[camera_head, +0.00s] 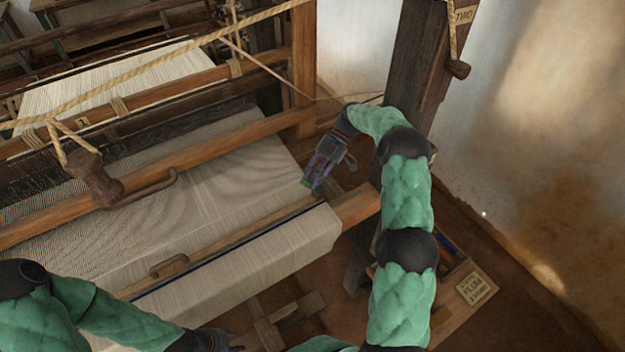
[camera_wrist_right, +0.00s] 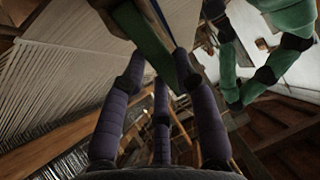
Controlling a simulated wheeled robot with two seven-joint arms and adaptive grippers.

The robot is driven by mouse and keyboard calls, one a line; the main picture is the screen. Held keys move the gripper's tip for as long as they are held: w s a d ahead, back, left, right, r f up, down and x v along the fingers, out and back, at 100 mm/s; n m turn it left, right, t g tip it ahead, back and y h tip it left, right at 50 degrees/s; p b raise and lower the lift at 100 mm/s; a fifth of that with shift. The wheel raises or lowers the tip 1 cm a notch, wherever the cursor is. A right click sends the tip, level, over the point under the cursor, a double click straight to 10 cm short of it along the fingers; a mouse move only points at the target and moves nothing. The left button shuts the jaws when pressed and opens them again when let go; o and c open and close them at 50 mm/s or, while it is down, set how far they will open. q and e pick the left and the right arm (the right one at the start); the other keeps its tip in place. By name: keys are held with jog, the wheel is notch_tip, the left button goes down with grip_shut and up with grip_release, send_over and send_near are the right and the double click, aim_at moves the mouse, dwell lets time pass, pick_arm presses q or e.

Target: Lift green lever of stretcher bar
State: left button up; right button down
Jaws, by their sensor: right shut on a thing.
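The green lever (camera_wrist_right: 143,35) shows in the right wrist view as a flat green piece between the purple fingers of my right gripper (camera_wrist_right: 158,72). The fingers are closed on its end. In the head view my right gripper (camera_head: 318,168) is at the right edge of the cloth, and only a small bit of green (camera_head: 306,183) shows at its fingertips. A long wooden bar (camera_head: 235,238), which looks like the stretcher bar, lies across the cloth. Whether the lever is raised cannot be told. My left gripper (camera_head: 222,341) is at the bottom edge, partly cut off, its fingers unclear.
Woven cloth (camera_head: 235,180) covers the loom's front. A wooden beam end (camera_head: 357,204) sticks out below my right gripper. A dark post (camera_head: 415,60) stands behind my right arm. A box with a paper label (camera_head: 478,289) is on the floor at right. A rope (camera_head: 165,68) crosses overhead.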

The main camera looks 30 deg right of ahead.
jog(key=c, duration=0.9)
grip_release()
notch_tip(320, 180, up, 10)
jog(key=shift+f, duration=0.1)
